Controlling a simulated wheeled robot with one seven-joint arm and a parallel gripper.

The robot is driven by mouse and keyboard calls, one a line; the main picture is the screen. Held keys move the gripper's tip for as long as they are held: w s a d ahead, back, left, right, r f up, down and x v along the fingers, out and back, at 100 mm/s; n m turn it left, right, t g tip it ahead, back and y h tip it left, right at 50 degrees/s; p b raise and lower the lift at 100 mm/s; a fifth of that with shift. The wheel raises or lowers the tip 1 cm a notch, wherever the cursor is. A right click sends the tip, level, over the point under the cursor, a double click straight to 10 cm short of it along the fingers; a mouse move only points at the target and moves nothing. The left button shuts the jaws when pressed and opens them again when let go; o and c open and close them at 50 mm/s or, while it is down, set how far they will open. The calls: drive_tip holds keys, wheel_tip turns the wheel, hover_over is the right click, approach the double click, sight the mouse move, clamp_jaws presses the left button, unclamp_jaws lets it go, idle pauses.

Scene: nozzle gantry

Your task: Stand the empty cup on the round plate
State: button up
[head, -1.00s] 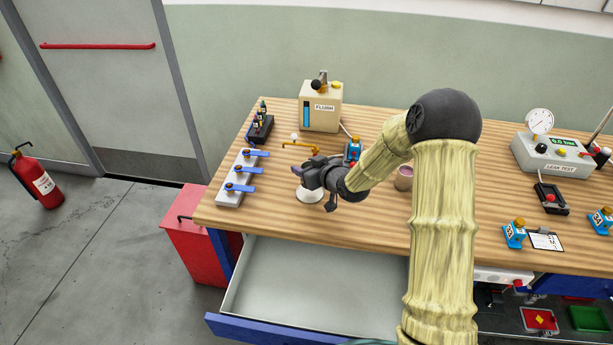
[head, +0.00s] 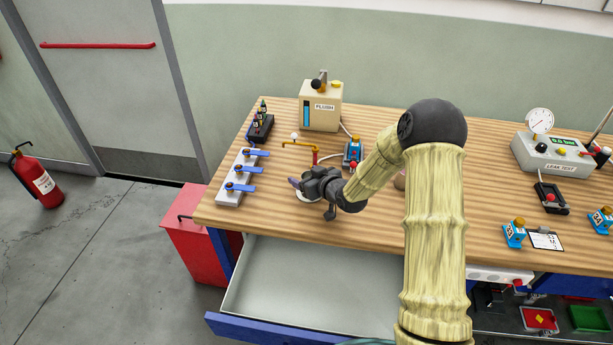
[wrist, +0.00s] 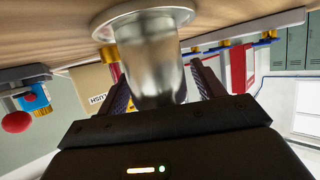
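A shiny metal cup (wrist: 152,72) is between the two fingers of my gripper (wrist: 160,85) in the wrist view, which looks upside down. The fingers lie close along both sides of the cup. The cup's far end overlaps the round plate (wrist: 104,28); whether it touches or hovers just above, I cannot tell. In the head view my gripper (head: 311,194) is low over the plate (head: 302,197), hides most of it and covers the cup.
Blue-handled valves (head: 238,187) stand left of my gripper, a brass tap (head: 300,145) and a flush box (head: 320,106) behind it. A pinkish cup (head: 400,181) is partly hidden behind my arm. An open drawer (head: 310,285) juts out below the bench front.

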drive_tip(key=shift+r, duration=0.1)
drive_tip(key=shift+r, duration=0.15)
drive_tip(key=shift+s+d, duration=0.2)
drive_tip(key=shift+s, duration=0.1)
drive_tip(key=b+v, duration=0.1)
drive_tip(key=v, duration=1)
drive_tip(key=shift+s+d, duration=0.1)
drive_tip(key=s+d+r+m+g+h, duration=0.1)
drive_tip(key=s+d+m+g+h, duration=0.2)
drive_tip(key=s, duration=0.8)
drive_tip(key=s+d+r+m+g+h, duration=0.1)
drive_tip(key=s+d+m+g+h, duration=0.2)
drive_tip(key=s, duration=0.8)
drive_tip(key=d+g+h, duration=0.1)
drive_tip(key=g, duration=0.1)
drive_tip(key=shift+d+r+m+g, duration=0.3)
drive_tip(key=shift+r+m, duration=0.05)
drive_tip(key=shift+m, duration=0.05)
